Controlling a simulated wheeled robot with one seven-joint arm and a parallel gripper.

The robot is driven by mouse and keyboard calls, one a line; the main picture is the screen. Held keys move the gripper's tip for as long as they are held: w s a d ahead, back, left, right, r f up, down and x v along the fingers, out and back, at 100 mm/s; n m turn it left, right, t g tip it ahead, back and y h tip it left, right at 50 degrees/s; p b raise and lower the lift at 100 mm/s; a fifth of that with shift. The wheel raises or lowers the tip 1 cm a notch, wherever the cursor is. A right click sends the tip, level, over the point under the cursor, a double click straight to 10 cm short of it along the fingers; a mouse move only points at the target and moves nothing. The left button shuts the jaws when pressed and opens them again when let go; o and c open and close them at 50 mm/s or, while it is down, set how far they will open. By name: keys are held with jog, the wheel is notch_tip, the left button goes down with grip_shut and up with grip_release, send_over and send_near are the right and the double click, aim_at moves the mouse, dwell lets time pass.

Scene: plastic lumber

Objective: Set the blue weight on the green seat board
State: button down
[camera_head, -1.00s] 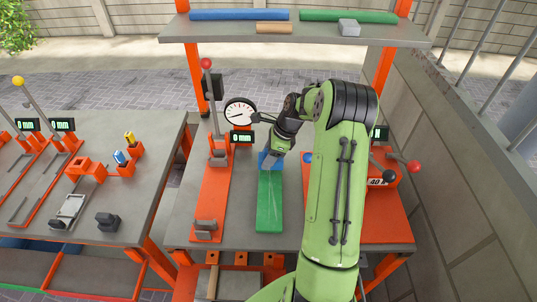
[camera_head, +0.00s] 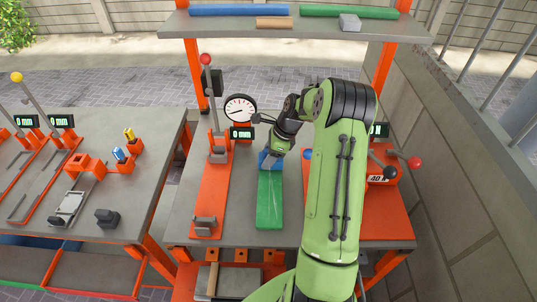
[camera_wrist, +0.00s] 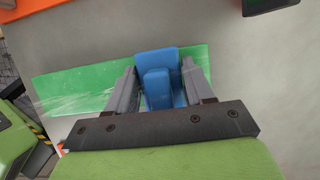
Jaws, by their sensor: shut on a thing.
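The green seat board (camera_head: 270,203) lies flat on the grey bench, its long side running front to back in the head view. It also shows in the wrist view (camera_wrist: 75,93). The blue weight (camera_wrist: 156,64) is between the two fingers of my gripper (camera_wrist: 158,84), which is shut on it. In the head view the blue weight (camera_head: 266,160) is at the far end of the green board, partly hidden by my gripper (camera_head: 272,156). It appears over or on the board's end; I cannot tell whether its underside touches.
An orange press with a red-knobbed lever (camera_head: 207,180) stands left of the board, a dial gauge (camera_head: 240,108) behind. An orange plate (camera_head: 390,220) lies to the right, partly behind my arm. A shelf (camera_head: 295,30) spans the back. A second bench (camera_head: 130,185) is at left.

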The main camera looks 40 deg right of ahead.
jog(key=c, duration=0.5)
grip_release()
jog(key=o, duration=0.5)
jog(key=shift+f, duration=0.15)
notch_tip(320, 180, up, 7)
jog(key=p, duration=0.7)
